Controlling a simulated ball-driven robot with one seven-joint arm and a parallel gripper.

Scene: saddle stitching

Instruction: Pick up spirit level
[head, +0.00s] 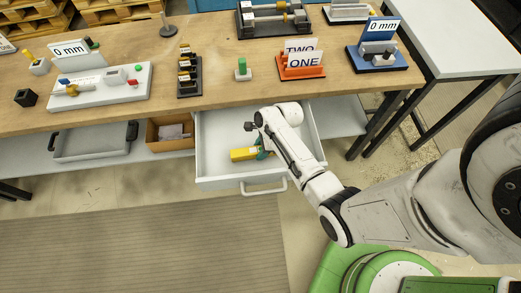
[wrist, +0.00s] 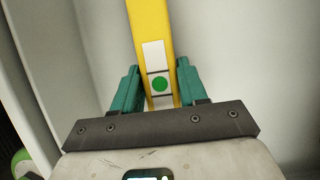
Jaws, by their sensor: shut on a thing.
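The yellow spirit level (head: 243,154) is in the open white drawer (head: 212,137) under the workbench. In the wrist view the level (wrist: 151,25) runs up from between my fingers, with a white label and a green round spot on it. My gripper (head: 263,151) reaches down into the drawer, its teal fingers at the right end of the level. In the wrist view my gripper (wrist: 158,88) has one finger on each side of the level and is shut on it. I cannot tell whether the level is touching the drawer floor.
The wooden bench top (head: 215,100) overhangs the back of the drawer. A cardboard box (head: 170,132) and a grey tray (head: 92,142) sit on the shelf left of the drawer. The drawer's handle (head: 264,188) is at its front. The floor in front is clear.

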